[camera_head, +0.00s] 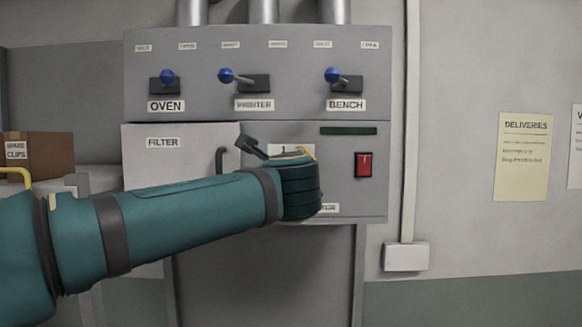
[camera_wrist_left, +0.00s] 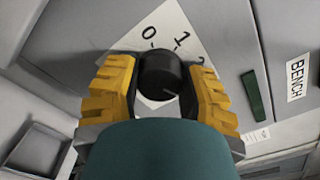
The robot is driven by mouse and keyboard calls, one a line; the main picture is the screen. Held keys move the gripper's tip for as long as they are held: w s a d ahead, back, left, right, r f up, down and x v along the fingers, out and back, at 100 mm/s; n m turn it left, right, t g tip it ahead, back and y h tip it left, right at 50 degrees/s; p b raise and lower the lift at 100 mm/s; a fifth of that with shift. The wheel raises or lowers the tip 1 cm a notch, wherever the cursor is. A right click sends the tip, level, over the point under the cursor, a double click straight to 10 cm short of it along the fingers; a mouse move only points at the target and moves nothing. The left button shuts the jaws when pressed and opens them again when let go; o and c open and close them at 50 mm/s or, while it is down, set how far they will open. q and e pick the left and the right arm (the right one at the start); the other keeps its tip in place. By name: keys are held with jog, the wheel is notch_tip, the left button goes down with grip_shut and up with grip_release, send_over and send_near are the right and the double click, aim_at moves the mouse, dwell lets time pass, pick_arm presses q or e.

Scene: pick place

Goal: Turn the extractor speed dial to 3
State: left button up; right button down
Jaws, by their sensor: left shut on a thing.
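The extractor speed dial (camera_wrist_left: 162,72) is a black round knob on a white plate (camera_wrist_left: 181,22) marked with numbers. The 0 and 1 show in the left wrist view, and a further number is partly cut off by a finger; other marks are hidden. My left gripper (camera_wrist_left: 163,82) has its yellow fingers on either side of the dial and is shut on it. A faint line shows on the knob's lower right, but which number it points to I cannot tell. In the head view my left wrist hides the dial; only part of the plate (camera_head: 283,149) shows.
A red switch (camera_head: 364,165) sits right of my wrist, below a dark green strip (camera_head: 348,131). Blue-knobbed levers for OVEN (camera_head: 167,77), PRINTER (camera_head: 226,75) and BENCH (camera_head: 331,75) stick out above. A filter door handle (camera_head: 220,160) is to the left.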

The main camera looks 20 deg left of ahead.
pick_arm(q)
jog(key=shift+r, duration=0.1)
jog(key=o, duration=1.3)
jog(key=shift+s, duration=0.1)
jog(key=v, duration=1.1)
jog(key=shift+s, duration=0.35)
jog(key=shift+d, duration=0.1)
